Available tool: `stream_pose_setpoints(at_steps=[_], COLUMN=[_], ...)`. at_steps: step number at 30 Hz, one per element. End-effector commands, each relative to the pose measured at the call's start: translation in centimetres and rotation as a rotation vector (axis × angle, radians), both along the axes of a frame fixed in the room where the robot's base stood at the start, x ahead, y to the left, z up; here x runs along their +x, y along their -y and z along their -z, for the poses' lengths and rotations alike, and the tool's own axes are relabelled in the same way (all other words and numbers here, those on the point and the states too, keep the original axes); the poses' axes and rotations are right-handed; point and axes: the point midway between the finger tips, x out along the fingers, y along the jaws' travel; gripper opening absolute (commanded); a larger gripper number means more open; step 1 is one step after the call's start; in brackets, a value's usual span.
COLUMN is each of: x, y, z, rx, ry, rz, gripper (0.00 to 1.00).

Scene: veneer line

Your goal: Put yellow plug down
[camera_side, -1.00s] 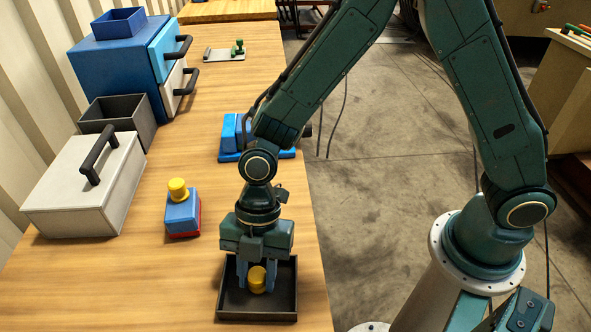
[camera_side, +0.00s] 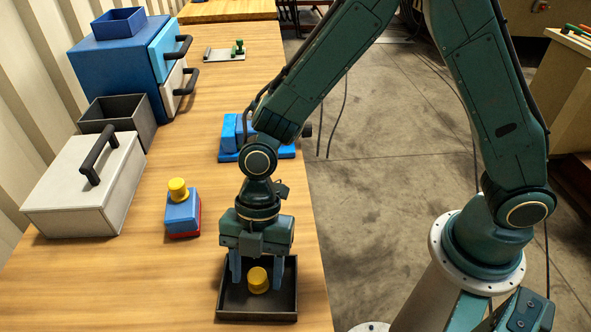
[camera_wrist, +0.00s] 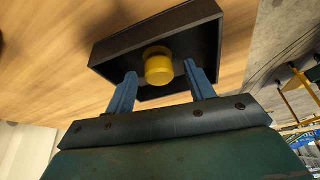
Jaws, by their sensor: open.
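The yellow plug (camera_side: 258,280) sits in the black tray (camera_side: 228,303) near the table's front edge. In the wrist view the plug (camera_wrist: 158,66) shows beyond the fingertips, inside the tray (camera_wrist: 110,52). My gripper (camera_side: 256,273) is open, with its blue fingers spread to either side of the plug and apart from it. In the wrist view the gripper (camera_wrist: 164,80) has a gap on both sides of the plug. A second yellow knob (camera_side: 178,189) stands on a blue and red block (camera_side: 183,215) to the left.
A grey box with a black handle (camera_side: 85,185), an open dark bin (camera_side: 125,122) and a blue drawer cabinet (camera_side: 120,60) stand on the left. A blue fixture (camera_side: 229,140) is behind my wrist. Bare table lies left of the tray.

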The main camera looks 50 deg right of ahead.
Motion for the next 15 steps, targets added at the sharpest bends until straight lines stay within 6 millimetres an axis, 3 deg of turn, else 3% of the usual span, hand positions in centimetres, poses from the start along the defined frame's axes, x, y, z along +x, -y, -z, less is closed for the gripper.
stream_pose_setpoints(at_steps=[15], x=[1.6], y=[2.6], z=[-7.1], rx=[0.001], ry=[0.003], rz=[0.002], gripper=[0.54])
